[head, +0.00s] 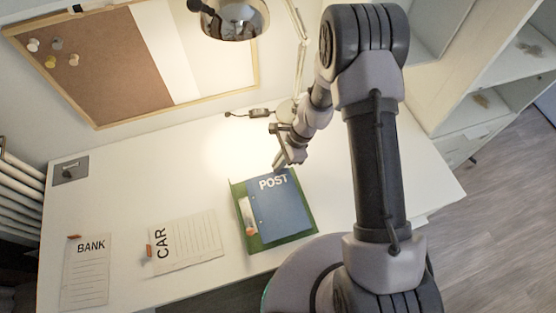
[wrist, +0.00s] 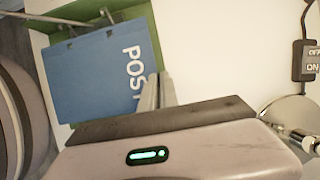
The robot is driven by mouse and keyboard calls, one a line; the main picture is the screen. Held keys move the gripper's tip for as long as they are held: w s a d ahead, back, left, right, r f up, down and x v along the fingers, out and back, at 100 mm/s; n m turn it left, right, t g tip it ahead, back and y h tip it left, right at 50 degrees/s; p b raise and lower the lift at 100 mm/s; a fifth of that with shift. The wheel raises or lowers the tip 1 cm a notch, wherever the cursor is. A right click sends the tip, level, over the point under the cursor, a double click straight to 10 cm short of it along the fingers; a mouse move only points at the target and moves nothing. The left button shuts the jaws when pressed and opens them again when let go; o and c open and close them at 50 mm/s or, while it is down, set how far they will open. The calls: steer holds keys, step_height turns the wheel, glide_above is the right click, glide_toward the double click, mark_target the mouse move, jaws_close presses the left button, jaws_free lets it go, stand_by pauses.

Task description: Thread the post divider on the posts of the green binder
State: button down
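The blue post divider (head: 280,212), with white letters POST, lies over the open green binder (head: 313,228) at the front middle of the desk. In the wrist view the divider (wrist: 95,80) has small holes along one edge, close beside the binder's posts (wrist: 106,15); the holes look beside the posts, not around them. The binder's green edge also shows there (wrist: 147,22). My gripper (head: 279,166) is at the divider's far edge, by the lettering. Its fingers (wrist: 157,92) are close together and appear shut on that edge. The exact contact is partly hidden.
A CAR sheet (head: 188,243) and a BANK sheet (head: 87,270) lie left of the binder. A lamp (head: 232,20) hangs above the back, with its switch (wrist: 308,62) on the desk. A corkboard (head: 95,60) leans behind. The desk's left middle is clear.

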step_height(320, 180, down, 3)
steer(key=shift+r, duration=0.2)
steer(key=c, duration=1.5)
jaws_free()
steer(key=shift+c, duration=0.2)
steer(key=p+v, duration=0.2)
steer(key=v, duration=0.1)
steer(key=p+v, duration=0.2)
steer(key=v, duration=0.1)
steer(key=p+v, duration=0.3)
steer(key=shift+s+a+r, duration=0.25)
steer(key=shift+s+r, duration=0.1)
steer(key=shift+s, duration=0.05)
steer(key=shift+w+d+r+p, duration=0.1)
steer(key=shift+w+r+p, duration=0.2)
steer(key=shift+r, duration=0.15)
